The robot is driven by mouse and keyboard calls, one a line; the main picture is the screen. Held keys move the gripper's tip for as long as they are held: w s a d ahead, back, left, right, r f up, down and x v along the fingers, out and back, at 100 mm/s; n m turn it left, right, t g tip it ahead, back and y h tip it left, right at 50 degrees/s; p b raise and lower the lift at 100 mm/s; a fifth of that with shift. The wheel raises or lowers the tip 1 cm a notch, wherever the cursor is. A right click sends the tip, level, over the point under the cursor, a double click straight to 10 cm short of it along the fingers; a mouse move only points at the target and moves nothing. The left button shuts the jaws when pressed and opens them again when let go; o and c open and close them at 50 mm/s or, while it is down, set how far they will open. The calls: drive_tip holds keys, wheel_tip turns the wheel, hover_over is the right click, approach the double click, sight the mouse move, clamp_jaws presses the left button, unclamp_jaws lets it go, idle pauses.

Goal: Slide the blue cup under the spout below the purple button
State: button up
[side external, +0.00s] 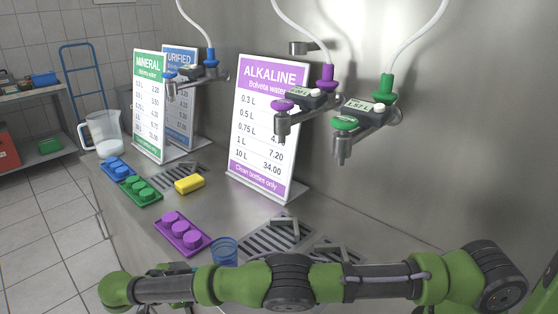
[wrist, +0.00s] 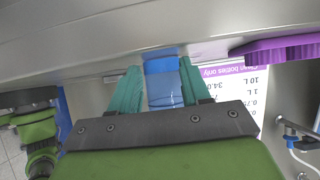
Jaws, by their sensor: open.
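The blue cup (side external: 224,251) stands on the steel counter, just behind my arm and next to the purple tray. In the wrist view the blue cup (wrist: 162,82) sits between the two teal fingers of my gripper (wrist: 160,68), which is open. I cannot tell whether either finger touches it. In the side view my arm mostly hides the gripper. The purple button (side external: 283,105) is on a wall tap at the upper middle, with its metal spout (side external: 281,132) pointing down. Below that tap, a drain grate (side external: 268,240) lies to the right of the cup.
A purple tray (side external: 183,240) with round pegs lies left of the cup; it shows in the wrist view (wrist: 285,48). The alkaline sign (side external: 268,130) stands behind. A green-button tap (side external: 345,123) is to the right.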

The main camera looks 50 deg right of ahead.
sight(255, 253)
drive_tip(key=shift+d+r, duration=0.1)
drive_tip(key=shift+d, duration=10.45)
drive_tip(key=shift+a, duration=2.6)
drive_tip(key=shift+r, duration=0.1)
drive_tip(key=a+r, duration=0.3)
drive_tip(key=r, duration=0.3)
drive_tip(key=shift+r, duration=0.4)
